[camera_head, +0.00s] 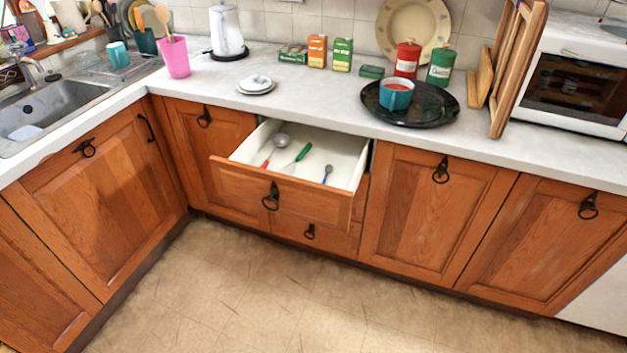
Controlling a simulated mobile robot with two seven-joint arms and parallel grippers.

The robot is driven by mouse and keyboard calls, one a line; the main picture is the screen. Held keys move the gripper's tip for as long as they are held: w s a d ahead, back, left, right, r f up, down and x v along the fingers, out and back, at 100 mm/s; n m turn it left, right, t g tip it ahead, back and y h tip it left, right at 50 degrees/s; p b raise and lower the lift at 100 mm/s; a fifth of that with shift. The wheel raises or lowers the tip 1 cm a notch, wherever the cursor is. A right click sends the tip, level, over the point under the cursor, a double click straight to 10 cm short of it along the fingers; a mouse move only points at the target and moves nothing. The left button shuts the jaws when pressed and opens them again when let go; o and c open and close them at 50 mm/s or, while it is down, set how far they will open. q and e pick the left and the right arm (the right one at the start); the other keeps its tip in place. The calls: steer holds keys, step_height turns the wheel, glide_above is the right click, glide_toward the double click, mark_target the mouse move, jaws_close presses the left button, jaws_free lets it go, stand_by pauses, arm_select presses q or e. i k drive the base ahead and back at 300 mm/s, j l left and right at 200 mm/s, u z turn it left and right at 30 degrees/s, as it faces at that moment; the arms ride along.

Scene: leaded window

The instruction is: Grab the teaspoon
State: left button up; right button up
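An open drawer (245,178) in the wooden cabinet sticks out below the counter, with a white inside. In it lie a few utensils. A small one with a blue handle (328,171) lies at the right and looks like the teaspoon, though its lower part is hidden by the drawer front. A green-handled utensil (303,152) lies in the middle. A ladle-like utensil with a round grey head (281,141) and a red handle lies at the left. Neither of my grippers is in view.
A sink is at the left. The floor (260,290) before the drawer is clear.

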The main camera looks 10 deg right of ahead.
mark_target(328, 167)
steer(key=i+j+z, duration=0.1)
steer(key=z, duration=0.45)
steer(key=i+j+z, duration=0.2)
steer(key=j+z, duration=0.15)
steer(key=j, duration=0.2)
steer(key=i+j+z, duration=0.35)
steer(key=j, duration=0.9)
steer(key=k+l, duration=0.05)
